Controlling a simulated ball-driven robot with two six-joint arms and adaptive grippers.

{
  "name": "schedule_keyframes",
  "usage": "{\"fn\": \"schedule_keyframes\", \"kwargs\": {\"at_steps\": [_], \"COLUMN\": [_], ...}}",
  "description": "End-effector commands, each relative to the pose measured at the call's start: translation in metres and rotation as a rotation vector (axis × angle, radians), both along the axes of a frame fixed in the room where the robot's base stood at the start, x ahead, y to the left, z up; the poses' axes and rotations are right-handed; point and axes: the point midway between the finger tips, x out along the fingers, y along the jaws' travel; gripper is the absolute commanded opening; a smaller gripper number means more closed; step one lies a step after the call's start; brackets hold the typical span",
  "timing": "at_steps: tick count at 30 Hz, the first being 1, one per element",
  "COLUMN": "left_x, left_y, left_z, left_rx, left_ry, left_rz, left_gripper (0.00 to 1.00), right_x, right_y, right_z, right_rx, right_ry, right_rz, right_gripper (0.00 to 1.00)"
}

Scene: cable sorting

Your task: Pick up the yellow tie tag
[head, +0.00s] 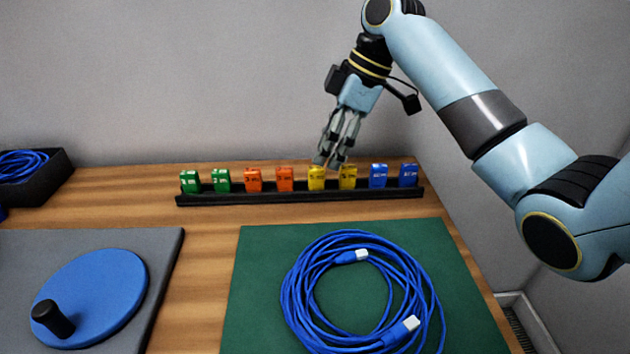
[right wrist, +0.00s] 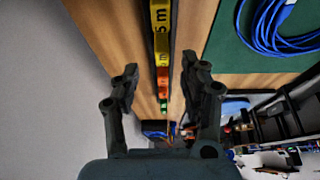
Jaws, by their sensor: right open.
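Two yellow tie tags stand upright side by side in the black rack, a left one (head: 316,178) and a right one (head: 347,178). My right gripper (head: 328,163) is open and points down just above the yellow tags, with nothing held. In the right wrist view my two fingers (right wrist: 160,73) stand apart, one on each side of the row of tags. A yellow tag marked "5 m" (right wrist: 160,18) shows large near the top there. Whether the fingers touch any tag cannot be told. My left gripper is not in view.
The black rack (head: 300,198) also holds green (head: 190,181), orange (head: 253,179) and blue (head: 378,176) tags close beside the yellow ones. A blue cable coil (head: 290,300) lies on the green mat (head: 250,270). A blue disc (head: 105,290) with a black knob is at left. The wall is behind.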

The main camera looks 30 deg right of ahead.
Motion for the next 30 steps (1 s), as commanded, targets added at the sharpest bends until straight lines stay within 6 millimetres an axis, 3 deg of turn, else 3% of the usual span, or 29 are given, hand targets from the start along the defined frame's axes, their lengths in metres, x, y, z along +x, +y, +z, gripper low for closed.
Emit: {"fn": "schedule_keyframes", "kwargs": {"at_steps": [5, 13, 20, 30], "left_x": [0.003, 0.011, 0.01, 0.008], "left_y": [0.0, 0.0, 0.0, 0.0], "left_z": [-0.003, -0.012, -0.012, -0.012], "left_rx": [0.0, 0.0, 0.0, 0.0], "left_ry": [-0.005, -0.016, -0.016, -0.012], "left_rz": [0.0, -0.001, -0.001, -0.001], "left_gripper": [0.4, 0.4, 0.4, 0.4], "right_x": [0.001, 0.006, 0.007, 0.007], "right_y": [0.005, 0.019, 0.021, 0.02], "right_z": [-0.011, -0.049, -0.051, -0.051], "right_rx": [0.001, 0.001, -0.001, -0.001], "right_ry": [0.002, 0.002, 0.0, 0.0], "right_rz": [0.0, 0.0, 0.001, 0.0], "right_gripper": [0.44, 0.44, 0.44, 0.05]}}
